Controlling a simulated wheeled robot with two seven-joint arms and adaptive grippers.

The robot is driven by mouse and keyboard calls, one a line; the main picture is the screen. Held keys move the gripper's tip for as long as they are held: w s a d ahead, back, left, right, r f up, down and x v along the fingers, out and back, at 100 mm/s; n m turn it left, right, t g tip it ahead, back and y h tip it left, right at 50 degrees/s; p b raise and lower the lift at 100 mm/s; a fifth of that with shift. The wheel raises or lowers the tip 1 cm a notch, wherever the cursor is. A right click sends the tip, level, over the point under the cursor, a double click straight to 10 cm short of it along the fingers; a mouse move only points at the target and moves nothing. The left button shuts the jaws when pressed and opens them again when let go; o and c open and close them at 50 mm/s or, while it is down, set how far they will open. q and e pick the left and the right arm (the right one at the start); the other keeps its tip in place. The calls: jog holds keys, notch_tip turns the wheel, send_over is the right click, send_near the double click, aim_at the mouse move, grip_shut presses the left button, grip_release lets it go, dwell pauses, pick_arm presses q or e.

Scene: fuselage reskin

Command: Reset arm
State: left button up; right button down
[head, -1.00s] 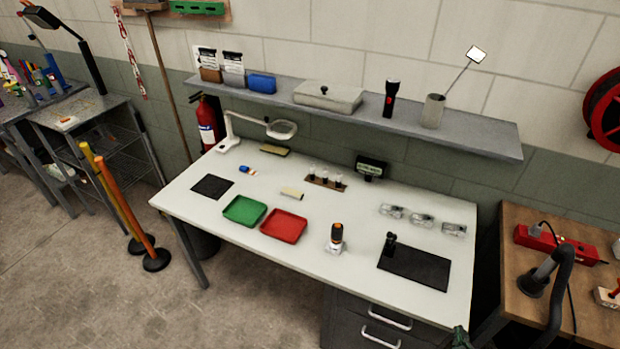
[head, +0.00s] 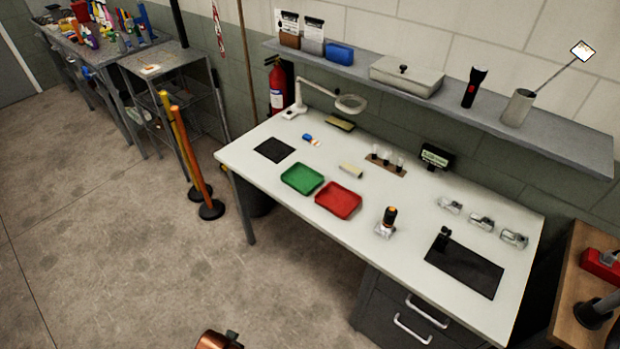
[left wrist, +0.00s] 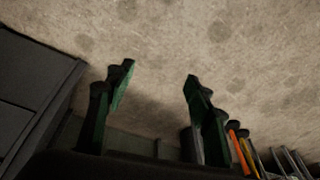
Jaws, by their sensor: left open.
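My left gripper (left wrist: 160,76) shows in the left wrist view, with its two dark green fingers spread wide apart. Nothing is between the fingers; bare concrete floor lies behind them. I see neither gripper in the head view. A copper-brown and black part at the bottom edge of the head view is cut off, and I cannot tell what it is. My right gripper is in neither current view.
The white workbench (head: 325,248) carries a green tray (head: 302,179), a red tray (head: 338,200) and a black mat (head: 464,267). Orange and yellow posts (head: 190,160) stand left of it. A wooden table (head: 575,290) is at right. The floor (head: 130,260) at left is open.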

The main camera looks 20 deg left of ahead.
pick_arm(q)
jog(key=s+d+f+g, duration=0.1)
jog(key=s+f, duration=0.3)
jog(key=f, duration=0.8)
jog(key=s+f, duration=0.4)
jog(key=f, duration=0.8)
pick_arm(e)
jog(key=s+a+f+g, duration=0.1)
jog(key=s+f, duration=0.3)
jog(key=f, duration=0.8)
jog(key=s+f, duration=0.4)
jog(key=f, duration=0.8)
pick_arm(q)
jog(key=s+f+m+g, duration=0.1)
jog(key=s+f, duration=1.1)
jog(key=s, duration=0.4)
jog(key=shift+s+f+h, duration=0.25)
jog(key=shift+s+h, duration=0.05)
jog(key=shift+s, duration=0.05)
pick_arm(e)
jog(key=s+f+n+g, duration=0.1)
jog(key=s+f, duration=1.1)
jog(key=s, duration=0.4)
jog(key=shift+s+f+y, duration=0.25)
jog(key=shift+s+y, duration=0.05)
jog(key=shift+s, duration=0.05)
